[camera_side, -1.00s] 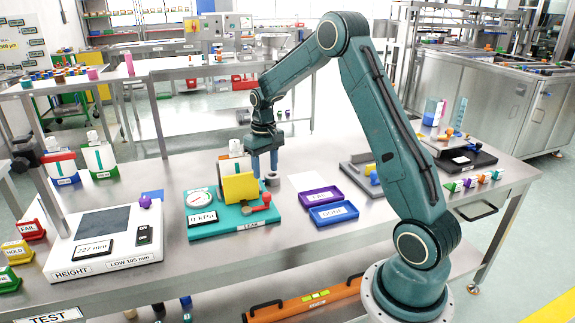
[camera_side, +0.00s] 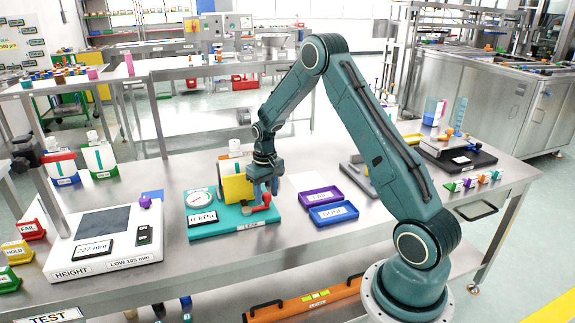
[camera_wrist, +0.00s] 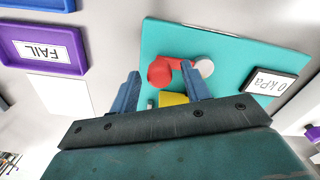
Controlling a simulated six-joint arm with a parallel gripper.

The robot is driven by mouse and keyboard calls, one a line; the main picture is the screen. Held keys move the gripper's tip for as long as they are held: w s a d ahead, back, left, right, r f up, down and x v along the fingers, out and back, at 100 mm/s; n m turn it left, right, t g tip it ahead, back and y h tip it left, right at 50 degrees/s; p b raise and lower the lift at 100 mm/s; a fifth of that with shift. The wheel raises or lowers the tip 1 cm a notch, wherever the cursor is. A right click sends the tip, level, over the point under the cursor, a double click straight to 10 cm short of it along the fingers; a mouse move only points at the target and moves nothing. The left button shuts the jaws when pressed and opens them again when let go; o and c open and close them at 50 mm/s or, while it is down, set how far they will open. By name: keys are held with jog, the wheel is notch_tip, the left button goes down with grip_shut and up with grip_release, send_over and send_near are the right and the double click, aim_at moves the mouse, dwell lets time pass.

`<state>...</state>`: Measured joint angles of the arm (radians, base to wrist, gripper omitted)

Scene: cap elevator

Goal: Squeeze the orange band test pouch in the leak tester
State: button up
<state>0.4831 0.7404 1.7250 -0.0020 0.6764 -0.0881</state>
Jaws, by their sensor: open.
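The leak tester is a teal base (camera_side: 205,233) with a round dial (camera_side: 199,197), a display reading "0 kPa" (camera_side: 203,218), an upright yellow plate (camera_side: 233,188) and a red-knobbed lever (camera_side: 262,206). A pouch (camera_side: 235,147) with an orange part at its top shows behind the yellow plate; most of it is hidden. My gripper (camera_side: 264,192) is open, pointing down just over the red knob. In the wrist view, the red knob (camera_wrist: 160,72) lies ahead of and between my open fingers (camera_wrist: 158,92); contact cannot be told. The yellow plate (camera_wrist: 173,99) is mostly covered by my gripper.
Purple FAIL (camera_side: 320,196) and blue (camera_side: 333,213) trays lie right of the tester. The white height gauge (camera_side: 105,245) and two pouches (camera_side: 62,166) (camera_side: 99,158) stand left. A black-based device (camera_side: 463,160) is further right.

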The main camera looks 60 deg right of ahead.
grip_shut()
jog(key=shift+s+a, duration=0.1)
jog(key=shift+s+a+m, duration=0.35)
jog(key=shift+a+m, duration=0.15)
jog(key=shift+m, duration=0.7)
jog(key=a+m, duration=0.1)
jog(key=m, duration=0.2)
jog(key=shift+s+a+m, duration=0.3)
jog(key=shift+s+a, duration=0.05)
jog(key=shift+s, duration=0.05)
jog(key=m, duration=0.1)
jog(key=a+m, duration=0.1)
jog(key=shift+s+a+m, duration=0.1)
jog(key=shift+a+m, duration=0.15)
jog(key=shift+m, duration=0.05)
jog(key=shift+a+m, duration=0.45)
jog(key=shift+m, duration=0.4)
jog(key=shift+a+m, duration=0.45)
jog(key=shift+m, duration=0.4)
